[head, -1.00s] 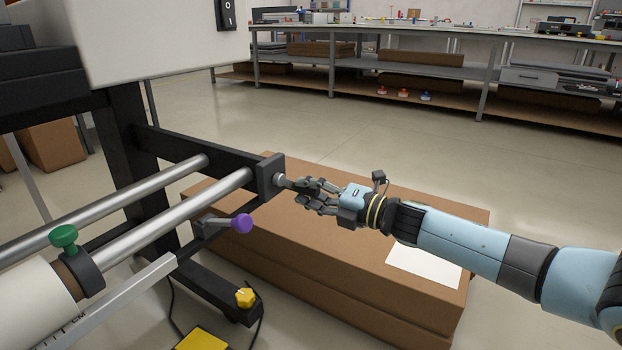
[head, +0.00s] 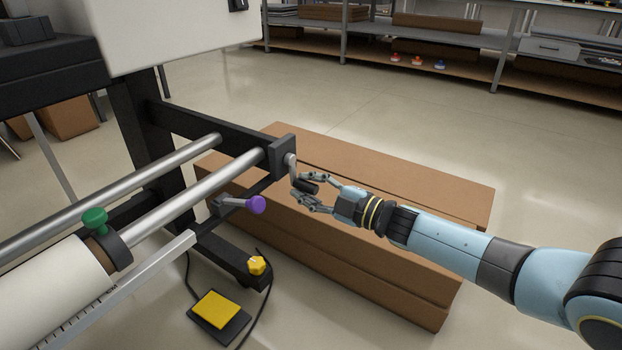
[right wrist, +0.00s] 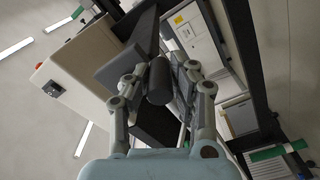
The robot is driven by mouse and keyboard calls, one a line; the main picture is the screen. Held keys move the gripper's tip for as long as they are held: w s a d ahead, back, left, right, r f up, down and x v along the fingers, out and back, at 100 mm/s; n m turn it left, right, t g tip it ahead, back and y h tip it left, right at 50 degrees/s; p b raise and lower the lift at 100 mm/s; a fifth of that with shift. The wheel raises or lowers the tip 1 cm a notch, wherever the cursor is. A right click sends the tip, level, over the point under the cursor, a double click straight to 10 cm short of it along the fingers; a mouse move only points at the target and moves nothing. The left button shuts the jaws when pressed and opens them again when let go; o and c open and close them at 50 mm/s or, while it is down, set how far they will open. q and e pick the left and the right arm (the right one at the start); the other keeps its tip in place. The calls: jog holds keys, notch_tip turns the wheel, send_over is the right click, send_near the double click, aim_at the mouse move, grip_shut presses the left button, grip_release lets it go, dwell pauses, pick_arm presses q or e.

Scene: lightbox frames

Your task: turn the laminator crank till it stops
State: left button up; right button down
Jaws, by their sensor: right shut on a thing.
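The laminator's crank sits on the black end block (head: 284,156) of the roller frame. Its short grey arm (head: 291,168) slants down from the block to a black cylindrical handle (head: 308,187). My right gripper (head: 309,192) is shut on the handle, with fingers on either side of it. In the right wrist view the dark handle (right wrist: 159,82) lies between the two fingers of my right gripper (right wrist: 158,88), end towards the camera. The crank's arm is hard to make out there. My left gripper is not in view.
A purple-knobbed lever (head: 257,204) and a yellow knob (head: 257,265) are close below the crank. A yellow foot pedal (head: 216,309) with a cable lies on the floor. Long cardboard boxes (head: 360,262) lie behind and beneath my right arm. A shelved bench (head: 480,50) stands at the back.

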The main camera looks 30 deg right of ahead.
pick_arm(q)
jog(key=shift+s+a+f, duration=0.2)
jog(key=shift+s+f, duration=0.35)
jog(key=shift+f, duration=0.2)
pick_arm(e)
jog(key=shift+s+a+f+m, duration=0.2)
jog(key=shift+m, duration=0.3)
jog(key=c, duration=1.1)
grip_release()
jog(key=shift+r, duration=0.1)
jog(key=shift+c, duration=0.2)
jog(key=shift+s+d, duration=0.1)
jog(key=shift+s, duration=0.05)
jog(key=v, duration=1.1)
jog(key=shift+s, duration=0.3)
